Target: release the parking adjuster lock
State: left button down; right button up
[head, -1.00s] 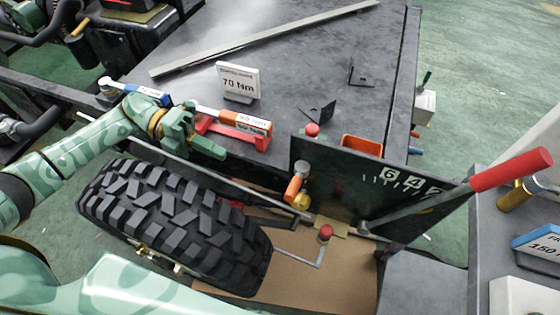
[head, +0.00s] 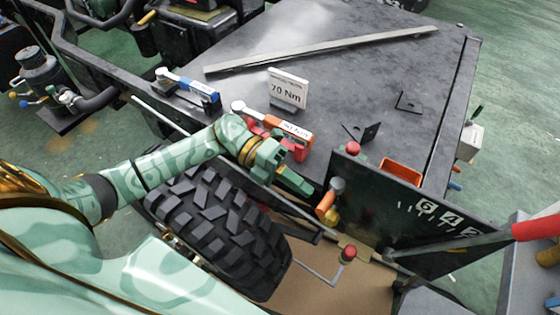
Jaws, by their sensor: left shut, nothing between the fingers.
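A small lever with an orange grip (head: 326,205) and a grey round end (head: 337,184) stands at the left edge of a dark scale plate (head: 405,215), with a yellow knob (head: 332,219) below it. Red knobs show above the plate (head: 353,148) and on a bent rod (head: 348,253) below it. I cannot tell for certain which part is the lock. My left gripper (head: 305,185) is shut and empty, just left of the orange lever, seemingly apart from it. My right gripper is out of view.
A knobbly tyre (head: 220,230) lies below my left arm. An orange torque wrench (head: 290,130) on a red cradle, a blue wrench (head: 190,88) and a 70 Nm sign (head: 288,88) are on the dark bench (head: 340,80).

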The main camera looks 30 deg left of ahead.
aim_at(322, 205)
pick_arm(q)
jog(key=shift+x, duration=1.1)
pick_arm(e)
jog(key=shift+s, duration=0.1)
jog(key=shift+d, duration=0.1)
